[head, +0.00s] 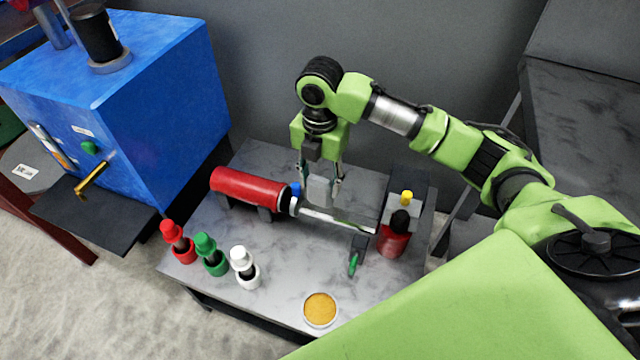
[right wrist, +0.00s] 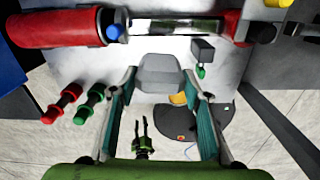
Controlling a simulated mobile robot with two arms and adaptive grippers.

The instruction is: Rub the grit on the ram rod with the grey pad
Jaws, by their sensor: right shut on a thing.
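My right gripper (head: 321,180) is shut on the grey pad (head: 319,190), which hangs between the fingers just above the table and close to the rod's left part. The pad also shows between the teal fingers in the right wrist view (right wrist: 160,75). The shiny ram rod (head: 318,215) runs from the red cylinder (head: 248,187) to a red end block (head: 393,238). Dark grit (right wrist: 200,27) covers part of the rod in the right wrist view. I cannot tell whether pad and rod touch. My left gripper (right wrist: 142,128) shows small, fingers apart and empty.
Red (head: 178,243), green (head: 210,254) and white (head: 244,267) bottles stand at the table's front left. A round dish of yellow stuff (head: 320,308) sits at the front edge. A small dark block with a green lever (head: 355,258) stands before the rod. A blue machine (head: 150,100) stands left.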

